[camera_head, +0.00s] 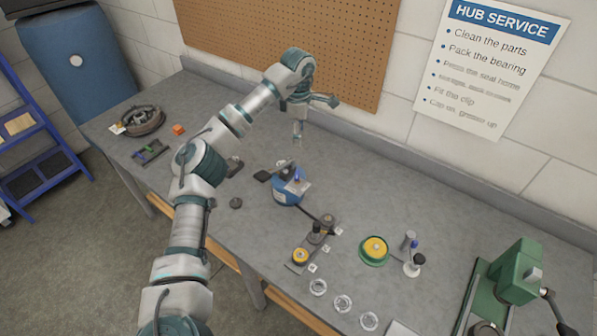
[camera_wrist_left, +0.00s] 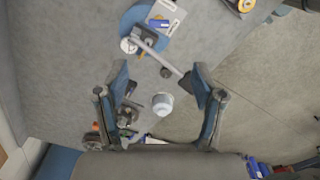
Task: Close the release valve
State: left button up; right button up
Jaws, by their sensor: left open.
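A blue round device (camera_head: 287,196) with a pale plate and small blue parts on top stands mid-bench. It also shows at the top of the left wrist view (camera_wrist_left: 147,26), with a grey rod (camera_wrist_left: 163,54) running from it toward the right finger. I cannot tell which small part is the release valve. My left gripper (camera_head: 315,121) is above the bench, behind the device in the head view, with its fingers spread. In the wrist view its fingers (camera_wrist_left: 160,82) are apart, with nothing held between them. My right gripper is not in view.
A white cylinder (camera_wrist_left: 162,104) shows between the fingers. A black plate with a yellow part (camera_head: 300,256), a green-rimmed yellow part (camera_head: 374,250), clear rings (camera_head: 343,303) and a green press (camera_head: 513,272) are to the right. A dark ring part (camera_head: 144,121) lies left. A pegboard (camera_head: 300,40) is behind.

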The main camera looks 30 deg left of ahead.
aim_at(296, 174)
pick_arm(q)
jog(key=f, duration=1.6)
jog(key=shift+a, duration=0.3)
jog(key=shift+s+d+f, duration=0.15)
jog(key=shift+d+f, duration=0.25)
jog(key=shift+w+f, duration=0.1)
jog(key=shift+w, duration=0.25)
jog(key=shift+s+a, duration=0.15)
jog(key=shift+a, duration=0.25)
jog(key=c, duration=1.1)
